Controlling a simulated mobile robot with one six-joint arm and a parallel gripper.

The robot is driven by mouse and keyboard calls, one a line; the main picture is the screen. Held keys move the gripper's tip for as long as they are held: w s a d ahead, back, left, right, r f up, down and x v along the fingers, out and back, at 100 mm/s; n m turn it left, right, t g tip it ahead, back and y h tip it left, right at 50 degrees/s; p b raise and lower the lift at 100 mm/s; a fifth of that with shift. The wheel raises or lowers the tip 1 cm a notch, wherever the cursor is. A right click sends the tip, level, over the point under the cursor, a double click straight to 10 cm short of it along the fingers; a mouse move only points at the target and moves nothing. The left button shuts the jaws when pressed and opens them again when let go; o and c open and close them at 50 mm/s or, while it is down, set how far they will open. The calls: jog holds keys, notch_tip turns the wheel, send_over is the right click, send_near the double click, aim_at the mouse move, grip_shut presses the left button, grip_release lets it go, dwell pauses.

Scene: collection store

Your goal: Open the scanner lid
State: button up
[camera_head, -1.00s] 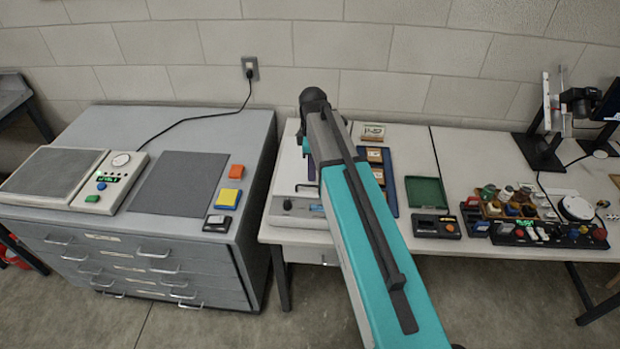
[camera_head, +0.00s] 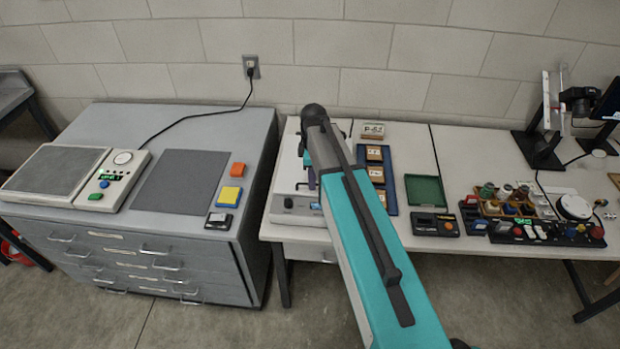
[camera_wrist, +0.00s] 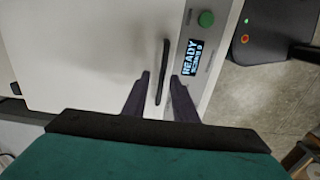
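The scanner (camera_head: 281,206) stands on the left end of the white table, its pale lid (camera_head: 287,168) down; part of it is hidden behind my arm. In the wrist view the lid (camera_wrist: 80,55) fills the left side, with a dark bar handle (camera_wrist: 165,60) near its edge. Beside the handle are a display reading READY (camera_wrist: 191,58) and a green button (camera_wrist: 206,18). My gripper (camera_wrist: 160,76) is open, one finger on each side of the handle, with visible gaps. In the head view my gripper (camera_head: 309,172) is over the scanner, partly hidden by my arm.
A blue tray (camera_head: 390,198) with small boxes lies right of the scanner, near a green tray (camera_head: 425,190). A grey drawer cabinet (camera_head: 150,235) stands to the left, across a narrow gap. A dark device with an orange button (camera_wrist: 250,25) shows in the wrist view.

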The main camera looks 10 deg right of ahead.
grip_shut()
jog(key=shift+d+r, duration=0.1)
dwell(1.1)
